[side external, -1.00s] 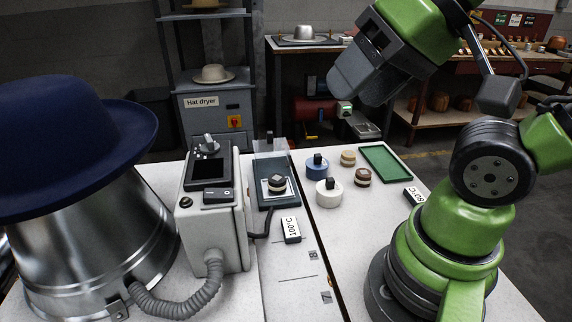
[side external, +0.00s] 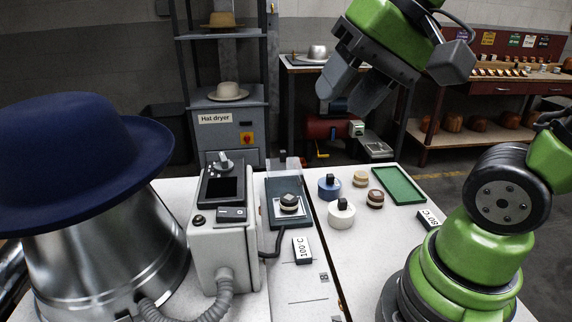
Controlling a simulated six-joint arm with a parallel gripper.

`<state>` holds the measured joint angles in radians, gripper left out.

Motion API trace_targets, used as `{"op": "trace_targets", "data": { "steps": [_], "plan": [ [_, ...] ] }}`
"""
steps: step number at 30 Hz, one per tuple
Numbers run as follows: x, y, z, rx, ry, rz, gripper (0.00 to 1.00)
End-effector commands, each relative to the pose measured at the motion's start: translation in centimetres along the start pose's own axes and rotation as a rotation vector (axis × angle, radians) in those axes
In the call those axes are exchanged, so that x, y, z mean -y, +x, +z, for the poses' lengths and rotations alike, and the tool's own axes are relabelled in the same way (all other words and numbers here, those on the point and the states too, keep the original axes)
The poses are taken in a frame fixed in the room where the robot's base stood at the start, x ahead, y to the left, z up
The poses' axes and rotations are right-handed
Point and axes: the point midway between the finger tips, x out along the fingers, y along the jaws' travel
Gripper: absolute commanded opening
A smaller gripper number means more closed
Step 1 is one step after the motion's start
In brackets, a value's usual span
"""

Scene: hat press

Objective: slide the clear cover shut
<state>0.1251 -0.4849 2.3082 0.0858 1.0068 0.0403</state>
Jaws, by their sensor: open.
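The clear cover (side external: 284,166) is a see-through panel at the far end of a dark flat unit (side external: 273,212) on the white table. It sits back from a dark knob on a light round base (side external: 289,203), which is uncovered. My gripper (side external: 346,100) is open and empty, its fingers pointing down and left. It is raised well above the table, to the right of the cover in the picture and not touching it.
A grey control box (side external: 217,235) with a screen stands left of the unit, beside a blue hat (side external: 80,150) on a metal form. Blue (side external: 329,187) and white (side external: 341,214) round pieces, smaller discs and a green tray (side external: 398,186) lie to the right. A 100°C block (side external: 302,250) lies in front.

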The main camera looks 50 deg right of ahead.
Motion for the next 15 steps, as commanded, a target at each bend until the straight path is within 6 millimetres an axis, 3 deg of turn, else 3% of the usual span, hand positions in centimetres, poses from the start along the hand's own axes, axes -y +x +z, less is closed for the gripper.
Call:
{"op": "trace_targets", "data": {
  "steps": [8,15],
  "plan": [
    [0.1,4.5,-8.8,0.208,0.535,-0.007,0.43],
    [-4.0,9.8,-16.0,0.367,0.99,-0.088,0.43]
  ]
}}
